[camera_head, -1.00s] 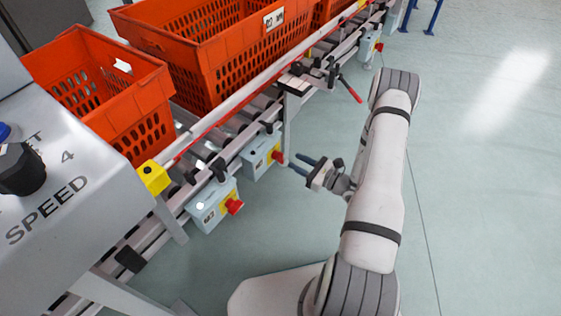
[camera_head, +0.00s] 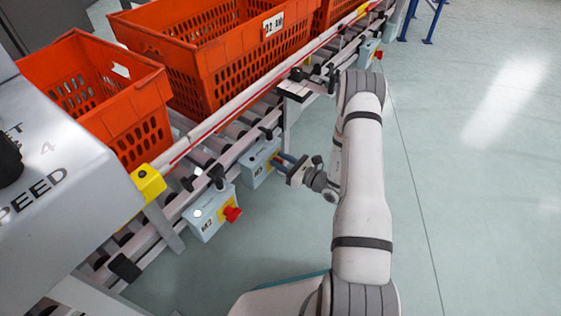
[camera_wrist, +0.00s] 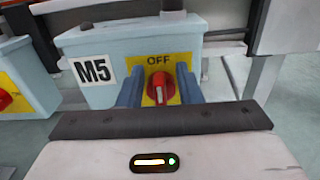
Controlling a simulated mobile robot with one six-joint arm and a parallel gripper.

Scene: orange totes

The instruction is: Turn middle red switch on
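The middle switch box (camera_head: 258,164) is light blue and hangs under the conveyor edge. In the wrist view this box (camera_wrist: 97,57) bears the label M5. Its red rotary switch (camera_wrist: 159,87) sits on a yellow plate with OFF printed above; its handle looks about upright, pointing toward OFF. My gripper (camera_head: 284,163) is at the front of this box and hides the switch in the head view. In the wrist view my gripper (camera_wrist: 159,88) is open, with one blue finger on each side of the switch and gaps between. Contact with the plate is unclear.
A nearer switch box (camera_head: 208,213) with a red switch (camera_head: 232,213) is at lower left, and a farther box (camera_head: 365,54) is at upper right. Orange totes (camera_head: 130,100) stand on the roller conveyor (camera_head: 238,102). The floor at right is clear.

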